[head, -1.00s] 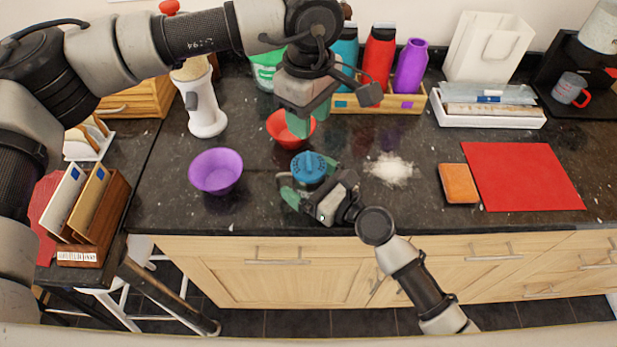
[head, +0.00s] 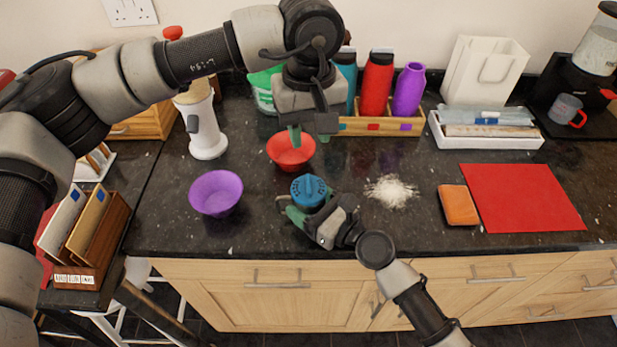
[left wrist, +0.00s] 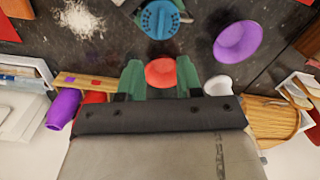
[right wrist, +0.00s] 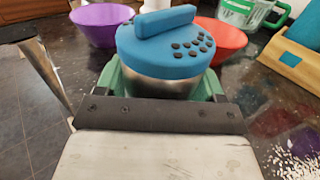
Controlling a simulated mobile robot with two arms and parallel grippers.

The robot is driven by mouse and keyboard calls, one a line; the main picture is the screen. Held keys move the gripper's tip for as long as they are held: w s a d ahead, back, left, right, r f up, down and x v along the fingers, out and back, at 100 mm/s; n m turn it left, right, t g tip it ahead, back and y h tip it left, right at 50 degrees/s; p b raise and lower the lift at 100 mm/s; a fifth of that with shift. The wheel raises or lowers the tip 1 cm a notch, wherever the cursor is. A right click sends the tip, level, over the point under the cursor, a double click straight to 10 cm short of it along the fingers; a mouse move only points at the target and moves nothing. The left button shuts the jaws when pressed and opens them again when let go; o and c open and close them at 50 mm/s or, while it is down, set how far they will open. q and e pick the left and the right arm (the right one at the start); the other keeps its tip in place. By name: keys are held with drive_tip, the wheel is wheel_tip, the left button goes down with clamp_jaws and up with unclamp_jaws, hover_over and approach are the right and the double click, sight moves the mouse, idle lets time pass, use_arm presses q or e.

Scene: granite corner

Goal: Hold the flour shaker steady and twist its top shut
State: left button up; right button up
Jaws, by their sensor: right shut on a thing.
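The flour shaker has a blue top (head: 310,190) with a raised bar and dark holes, over a metal body (right wrist: 160,86). It stands upright on the dark counter. My right gripper (head: 303,212) is shut on the body below the top, a green finger on each side in the right wrist view. My left gripper (head: 303,133) is open and empty, above and behind the shaker. Its two fingers are apart in the left wrist view, where the top (left wrist: 158,20) lies beyond the fingertips. I cannot tell how far the top is twisted.
A red bowl (head: 291,163) is behind the shaker and a purple bowl (head: 216,208) to its left. Spilled flour (head: 391,191), an orange sponge (head: 458,206) and a red mat (head: 521,198) lie to the right. A bottle crate (head: 384,128) stands behind.

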sight(308, 183)
use_arm(q)
wheel_tip(308, 183, down, 11)
drive_tip(key=shift+f+m, duration=0.2)
drive_tip(key=shift+m, duration=1)
clamp_jaws()
